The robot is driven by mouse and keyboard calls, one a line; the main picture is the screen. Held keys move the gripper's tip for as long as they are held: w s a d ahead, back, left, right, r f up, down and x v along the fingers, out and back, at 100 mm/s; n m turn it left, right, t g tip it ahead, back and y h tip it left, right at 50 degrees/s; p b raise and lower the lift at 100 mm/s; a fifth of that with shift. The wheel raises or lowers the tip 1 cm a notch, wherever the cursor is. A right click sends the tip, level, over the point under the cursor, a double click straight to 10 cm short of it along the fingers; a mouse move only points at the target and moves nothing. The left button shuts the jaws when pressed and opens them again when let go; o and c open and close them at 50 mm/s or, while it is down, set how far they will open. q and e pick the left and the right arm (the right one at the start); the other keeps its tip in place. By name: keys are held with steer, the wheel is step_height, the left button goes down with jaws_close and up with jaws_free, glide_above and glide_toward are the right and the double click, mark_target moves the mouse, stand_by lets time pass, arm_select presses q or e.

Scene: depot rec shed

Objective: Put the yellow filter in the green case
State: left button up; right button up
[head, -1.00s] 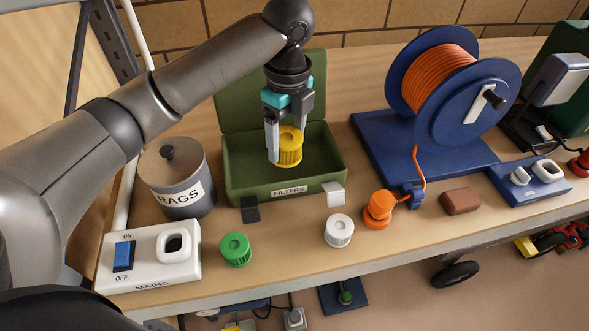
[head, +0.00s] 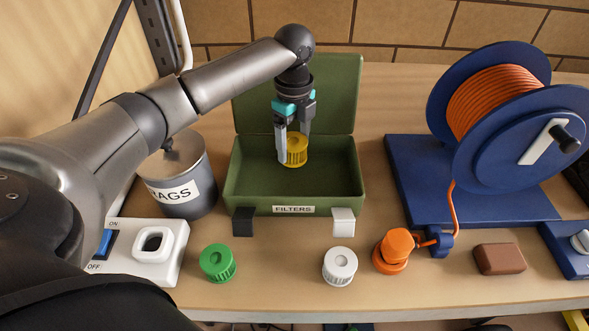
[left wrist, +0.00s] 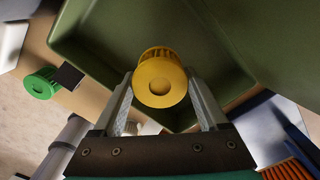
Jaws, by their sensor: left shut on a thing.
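The yellow filter (head: 296,149) is a ribbed cylinder held between the fingers of my left gripper (head: 294,150). It also shows between the fingertips in the left wrist view (left wrist: 161,80). The green case (head: 245,187) is labelled FILTERS and stands open, with its lid raised at the back. The filter is over the case's opening; in the left wrist view the case interior lies behind it. I cannot tell whether the filter touches the case floor. My right gripper is in neither view.
A rags tin (head: 185,185) is at left. A blue cable reel (head: 525,150) and a brown block (head: 499,259) are at right.

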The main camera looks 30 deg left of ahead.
mark_target(294, 141)
arm_select(q)
step_height(294, 141, down, 8)
steer(key=shift+f+b, duration=0.1)
steer(key=shift+b, duration=0.2)
steer(key=shift+f, duration=0.1)
steer(key=o, duration=1.3)
step_height(294, 141, up, 12)
steer(key=shift+r+p, duration=0.2)
steer(key=shift+p, duration=0.35)
